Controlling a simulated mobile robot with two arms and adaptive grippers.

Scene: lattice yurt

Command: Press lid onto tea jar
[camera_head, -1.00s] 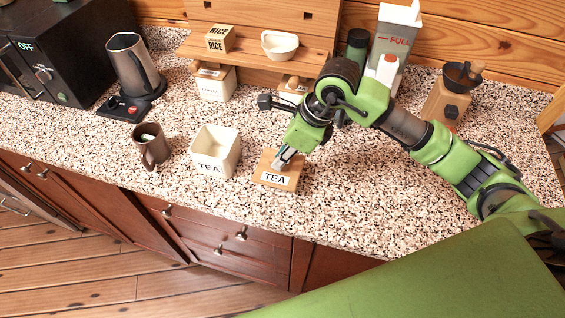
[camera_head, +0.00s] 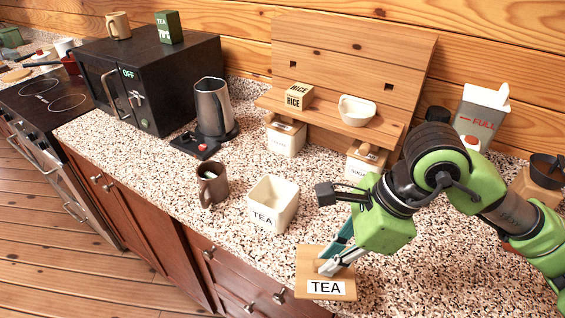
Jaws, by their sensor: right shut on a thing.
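The tea jar (camera_head: 284,214) is a square cream container labelled TEA, standing upright and open at the top on the speckled counter. The wooden lid (camera_head: 311,290), with its own white TEA label, is to the right of the jar and nearer the front edge. My right gripper (camera_head: 330,264) is over the lid, its fingers shut on the lid's knob. The lid is apart from the jar; whether it touches the counter I cannot tell. My left gripper is not in view.
A brown mug (camera_head: 211,186) stands left of the jar. A kettle (camera_head: 214,108) and black microwave oven (camera_head: 150,80) are farther left. Behind the jar is a wooden shelf (camera_head: 336,123) with a rice box (camera_head: 299,96) and white bowl (camera_head: 357,110). Bare counter lies between jar and mug.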

